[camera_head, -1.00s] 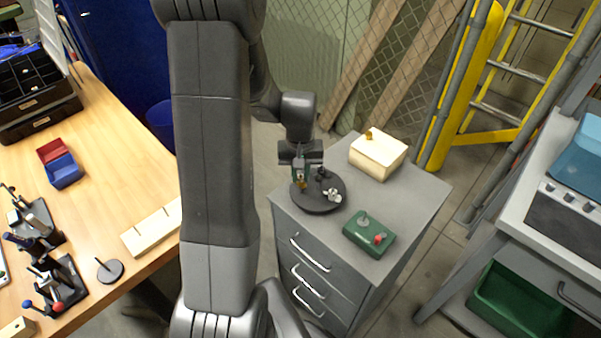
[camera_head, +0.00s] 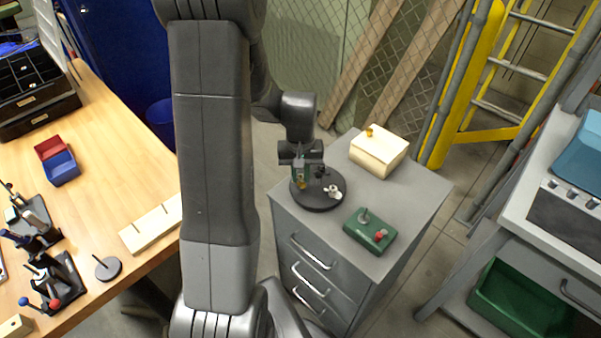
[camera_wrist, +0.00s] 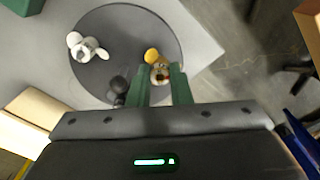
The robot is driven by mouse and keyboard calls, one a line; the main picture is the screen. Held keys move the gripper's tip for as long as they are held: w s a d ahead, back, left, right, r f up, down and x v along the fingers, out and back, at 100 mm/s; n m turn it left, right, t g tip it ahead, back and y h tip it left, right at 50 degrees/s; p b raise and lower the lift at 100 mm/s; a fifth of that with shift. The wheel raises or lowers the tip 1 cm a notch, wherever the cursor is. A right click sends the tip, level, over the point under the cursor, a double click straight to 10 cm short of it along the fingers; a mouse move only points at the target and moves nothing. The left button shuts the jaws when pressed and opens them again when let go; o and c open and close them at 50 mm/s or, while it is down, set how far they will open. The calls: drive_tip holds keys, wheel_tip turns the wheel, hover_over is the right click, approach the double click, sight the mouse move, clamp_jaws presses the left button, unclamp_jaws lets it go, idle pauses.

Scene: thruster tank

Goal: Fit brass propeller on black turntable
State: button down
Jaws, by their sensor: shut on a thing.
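The black turntable (camera_head: 318,204) is a dark round disc on the grey cabinet top. It fills the upper middle of the wrist view (camera_wrist: 112,30). My gripper (camera_wrist: 160,72) is pointing down over the disc's edge region, its green fingers closed on the brass propeller (camera_wrist: 152,55). The brass also shows small under the gripper in the head view (camera_head: 302,184). A white propeller (camera_wrist: 86,47) and a black one (camera_wrist: 118,86) sit on the disc apart from my fingers. The fingers partly hide the brass propeller's lower part, so I cannot tell whether it is seated.
A cream block (camera_head: 378,154) with a brass-coloured top piece stands behind the disc. A green box (camera_head: 370,232) with a grey and a red piece lies in front right. The cabinet top between them is clear. A wooden table (camera_head: 120,170) is at left.

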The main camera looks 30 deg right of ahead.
drive_tip(key=shift+f, duration=0.2)
drive_tip(key=shift+f+b, duration=0.4)
drive_tip(key=shift+b, duration=0.1)
drive_tip(key=shift+f+b, duration=0.35)
drive_tip(key=shift+f, duration=0.05)
idle(0.3)
drive_tip(key=c, duration=1.2)
unclamp_jaws()
drive_tip(key=shift+c, duration=0.2)
wheel_tip(320, 180, up, 18)
drive_tip(key=p, duration=0.4)
